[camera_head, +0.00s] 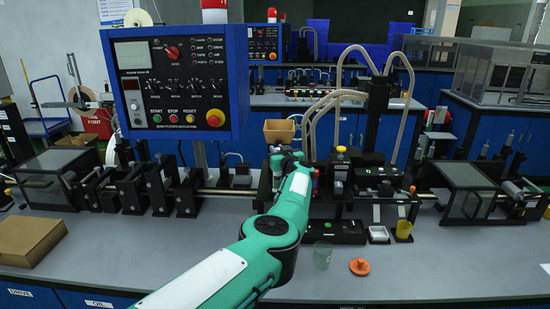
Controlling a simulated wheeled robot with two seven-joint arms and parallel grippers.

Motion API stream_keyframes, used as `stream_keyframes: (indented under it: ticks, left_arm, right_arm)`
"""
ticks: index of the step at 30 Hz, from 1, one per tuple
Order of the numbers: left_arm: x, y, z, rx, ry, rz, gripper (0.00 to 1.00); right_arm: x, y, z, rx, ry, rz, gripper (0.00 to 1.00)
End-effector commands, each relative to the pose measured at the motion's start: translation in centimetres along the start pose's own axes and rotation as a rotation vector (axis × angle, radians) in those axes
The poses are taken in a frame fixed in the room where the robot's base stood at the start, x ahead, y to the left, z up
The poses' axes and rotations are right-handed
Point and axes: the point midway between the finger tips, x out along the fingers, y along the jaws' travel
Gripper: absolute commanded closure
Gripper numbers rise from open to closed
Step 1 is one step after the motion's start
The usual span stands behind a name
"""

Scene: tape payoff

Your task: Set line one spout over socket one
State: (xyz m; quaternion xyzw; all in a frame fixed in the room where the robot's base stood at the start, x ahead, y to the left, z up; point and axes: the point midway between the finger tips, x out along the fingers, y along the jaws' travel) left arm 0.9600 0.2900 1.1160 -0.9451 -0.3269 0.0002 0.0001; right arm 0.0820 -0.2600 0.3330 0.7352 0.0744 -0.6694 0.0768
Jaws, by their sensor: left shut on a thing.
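My left arm reaches in from the bottom. My left gripper (283,152) is at the left end of the black fixture (335,207) on the bench. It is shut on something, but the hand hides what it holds. Pale flexible hoses (335,97) arch from the dark upright block (377,105); two come down just right of my gripper, and their lower ends are partly hidden. Another hose (411,85) bends down on the right. I cannot tell which hose ends in the line one spout, nor make out socket one. My right gripper is out of view.
A blue control panel (175,85) hangs at the left. A brown box (30,240) is far left. The front right bench (470,265) is clear.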

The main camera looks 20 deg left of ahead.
Motion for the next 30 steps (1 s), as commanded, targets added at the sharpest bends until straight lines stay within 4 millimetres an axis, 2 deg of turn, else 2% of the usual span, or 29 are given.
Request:
stream_keyframes:
  ticks: [18,19,21,22,30]
  left_arm:
    - [0.11,0.34,-0.38,-0.001,0.004,-0.012,1.00]
    - [0.11,0.34,-0.38,-0.001,0.004,-0.012,0.79]
    - [0.10,0.34,-0.34,0.000,0.004,-0.012,0.65]
    - [0.10,0.34,-0.31,0.000,0.003,-0.012,0.62]
    - [0.07,0.31,-0.15,-0.001,0.001,-0.012,0.62]
  right_arm:
    - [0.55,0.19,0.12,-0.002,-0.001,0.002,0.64]
    - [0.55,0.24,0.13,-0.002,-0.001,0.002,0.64]
    - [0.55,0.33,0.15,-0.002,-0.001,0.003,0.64]
    - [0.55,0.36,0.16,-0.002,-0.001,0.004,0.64]
    - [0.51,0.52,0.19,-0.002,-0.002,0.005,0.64]
